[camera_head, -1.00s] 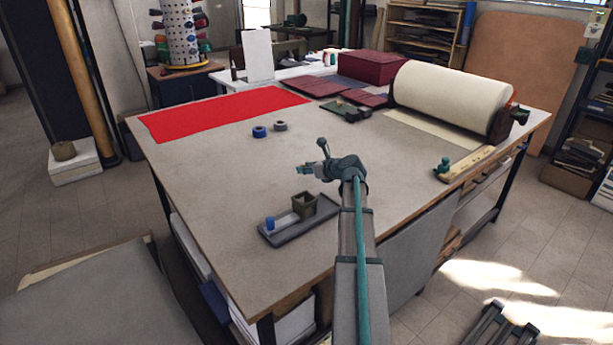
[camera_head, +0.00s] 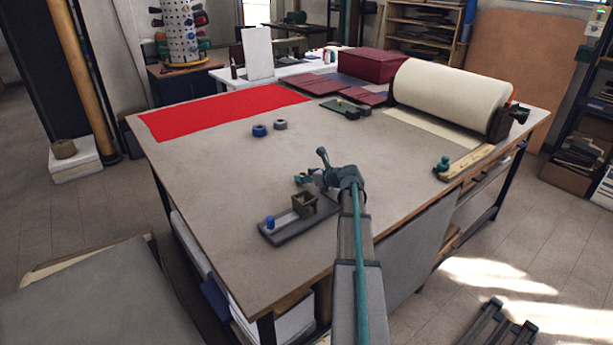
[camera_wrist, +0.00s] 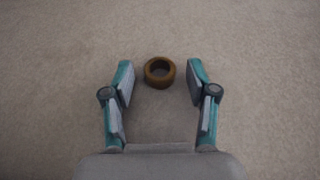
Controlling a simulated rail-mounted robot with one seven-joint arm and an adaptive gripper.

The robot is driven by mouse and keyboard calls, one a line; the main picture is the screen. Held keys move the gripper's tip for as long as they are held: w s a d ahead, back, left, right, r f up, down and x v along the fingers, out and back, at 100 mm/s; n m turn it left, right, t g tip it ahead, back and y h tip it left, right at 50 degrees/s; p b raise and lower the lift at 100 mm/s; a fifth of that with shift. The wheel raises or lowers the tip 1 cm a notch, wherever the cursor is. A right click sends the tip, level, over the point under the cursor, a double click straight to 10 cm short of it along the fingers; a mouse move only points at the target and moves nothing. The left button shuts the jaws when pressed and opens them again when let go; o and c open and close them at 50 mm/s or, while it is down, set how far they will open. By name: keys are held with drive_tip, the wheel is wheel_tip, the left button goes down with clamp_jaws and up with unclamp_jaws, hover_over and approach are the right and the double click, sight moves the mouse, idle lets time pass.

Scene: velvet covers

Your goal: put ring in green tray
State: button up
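A brown ring (camera_wrist: 150,75) lies on the tabletop in the wrist view, just beyond and between my fingertips. My gripper (camera_wrist: 158,75) is open, with one finger on each side and nothing held. In the head view my gripper (camera_head: 303,180) is low over the table, behind the small brown square holder; I cannot make out the brown ring there. A dark green tray (camera_head: 338,106) lies toward the back of the table, beside the maroon covers. What lies in it is too small to tell.
A grey tray (camera_head: 285,237) with the square holder (camera_head: 304,203) and a blue item (camera_head: 270,222) is near my gripper. A blue roll (camera_head: 259,131) and grey roll (camera_head: 280,125) stand farther back. A large cream roller (camera_head: 450,95) is at right. The table's middle is clear.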

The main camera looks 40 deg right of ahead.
drive_tip(key=shift+r, duration=0.25)
drive_tip(key=b+v, duration=0.1)
drive_tip(key=v, duration=0.9)
drive_tip(key=shift+s+r, duration=0.1)
drive_tip(key=shift+s, duration=0.25)
drive_tip(key=shift+o, duration=0.4)
drive_tip(key=shift+s+r+b, duration=0.25)
drive_tip(key=shift+s+b, duration=0.05)
drive_tip(key=shift+s, duration=0.25)
